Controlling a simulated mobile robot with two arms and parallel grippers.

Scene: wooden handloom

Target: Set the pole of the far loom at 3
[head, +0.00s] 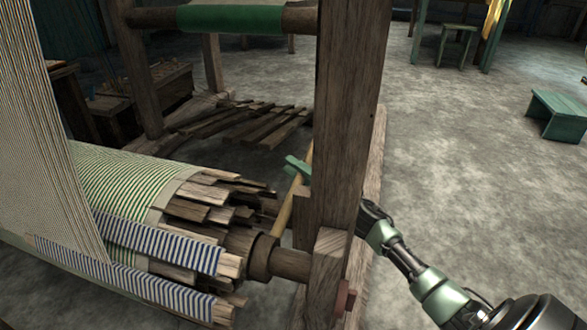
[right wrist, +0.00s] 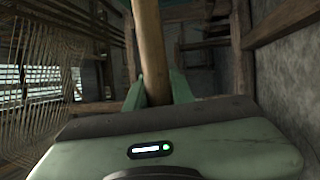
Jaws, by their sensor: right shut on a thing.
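A light-brown wooden pole (head: 286,212) slants up from the collar at the end of the loom's cloth roller (head: 262,256), just left of the thick upright post (head: 347,120). My right gripper (head: 297,168) reaches from the right behind the post and is shut on the pole near its upper part. In the right wrist view the pole (right wrist: 151,50) stands between the green fingers (right wrist: 157,92), slightly tilted. The post hides part of my right arm. No number marks can be made out. My left gripper is not in view.
Striped cloth (head: 125,180) and wooden slats wrap the roller, with warp threads (head: 45,140) at the left. Loose slats (head: 240,125) lie on the floor behind. A green stool (head: 557,112) stands at right. Open floor (head: 460,160) lies right of the post.

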